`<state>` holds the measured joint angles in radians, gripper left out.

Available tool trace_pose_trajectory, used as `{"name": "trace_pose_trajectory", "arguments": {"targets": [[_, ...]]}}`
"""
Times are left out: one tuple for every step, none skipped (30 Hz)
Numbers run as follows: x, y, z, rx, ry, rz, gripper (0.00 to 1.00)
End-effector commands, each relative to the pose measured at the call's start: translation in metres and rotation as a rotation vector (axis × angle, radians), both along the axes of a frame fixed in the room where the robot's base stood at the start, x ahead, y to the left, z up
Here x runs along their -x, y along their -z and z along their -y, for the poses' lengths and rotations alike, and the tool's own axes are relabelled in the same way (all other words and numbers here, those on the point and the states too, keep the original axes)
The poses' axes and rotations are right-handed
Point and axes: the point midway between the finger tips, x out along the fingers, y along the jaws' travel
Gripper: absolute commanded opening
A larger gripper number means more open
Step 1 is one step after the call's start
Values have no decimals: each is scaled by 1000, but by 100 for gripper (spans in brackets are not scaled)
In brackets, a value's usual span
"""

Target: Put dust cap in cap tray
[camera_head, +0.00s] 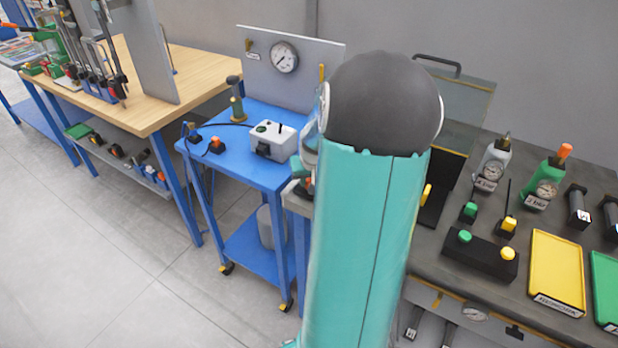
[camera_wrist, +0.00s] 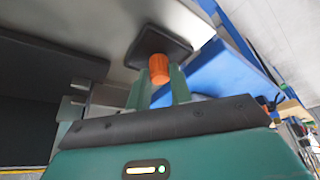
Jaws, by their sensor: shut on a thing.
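An orange ribbed cap (camera_wrist: 159,69), which looks like the dust cap, sits between the fingertips of my gripper (camera_wrist: 159,84) in the wrist view. My gripper is shut on it. A dark square piece with a raised rim (camera_wrist: 150,40) shows just beyond the cap. I cannot tell whether it is the cap tray or whether the cap touches it. In the head view my arm hides most of my gripper and the cap.
A blue cart (camera_head: 243,162) stands left of my arm with a grey box (camera_head: 273,141) and a gauge panel (camera_head: 284,57). A wooden bench (camera_head: 190,84) is further left. Bottle-like gauge units (camera_head: 491,163) and a button box (camera_head: 486,252) crowd the dark bench. The floor at lower left is clear.

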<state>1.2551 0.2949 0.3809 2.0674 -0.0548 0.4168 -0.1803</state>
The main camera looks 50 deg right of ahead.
Motion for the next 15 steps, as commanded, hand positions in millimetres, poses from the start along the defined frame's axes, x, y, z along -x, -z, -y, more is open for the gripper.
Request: {"name": "trace_pose_trajectory", "arguments": {"targets": [[0, -1, 0, 1, -1, 1, 0], [0, -1, 0, 1, -1, 1, 0], [0, -1, 0, 1, -1, 1, 0], [0, -1, 0, 1, -1, 1, 0], [0, 0, 0, 1, -1, 1, 0], [0, 0, 0, 0, -1, 0, 0], [0, 1, 0, 0, -1, 0, 0], [-1, 2, 0, 1, -1, 1, 0], [-1, 3, 0, 1, -1, 1, 23], [-1, 2, 0, 1, -1, 1, 29], [0, 2, 0, 1, -1, 1, 35], [0, 2, 0, 1, -1, 1, 43], [0, 2, 0, 1, -1, 1, 43], [0, 2, 0, 1, -1, 1, 43], [0, 2, 0, 1, -1, 1, 43]]}}
